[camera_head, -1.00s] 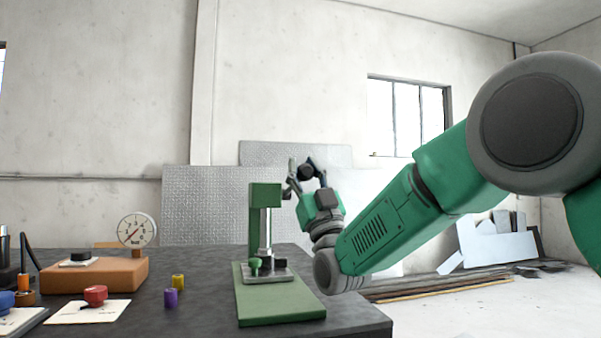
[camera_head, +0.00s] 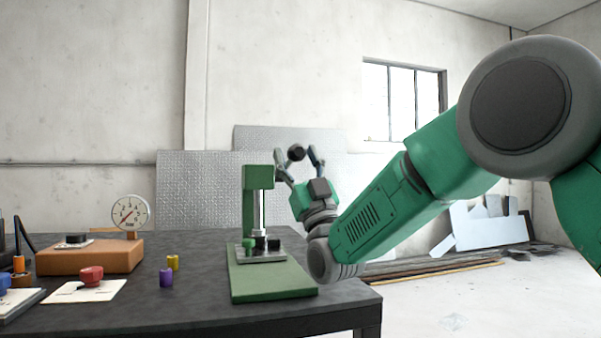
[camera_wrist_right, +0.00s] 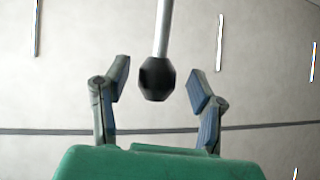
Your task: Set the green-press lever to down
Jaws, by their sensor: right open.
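The green press (camera_head: 257,210) stands on a green base plate (camera_head: 272,286) at the right end of the table. The black ball knob (camera_head: 296,153) of its lever shows at the top, level with my right gripper's fingers. In the right wrist view the knob (camera_wrist_right: 157,79) hangs on a grey rod (camera_wrist_right: 163,28) between the fingers. My right gripper (camera_head: 299,161) is open, with one finger on each side of the knob and a gap on both sides; it also shows in the right wrist view (camera_wrist_right: 160,85). My left gripper is not in view.
On the dark table (camera_head: 200,304) stand a gauge (camera_head: 130,213) by an orange block (camera_head: 90,258), a red knob (camera_head: 91,276) on a white card, and yellow (camera_head: 173,263) and purple (camera_head: 166,278) cylinders. The table's front left of the press is clear.

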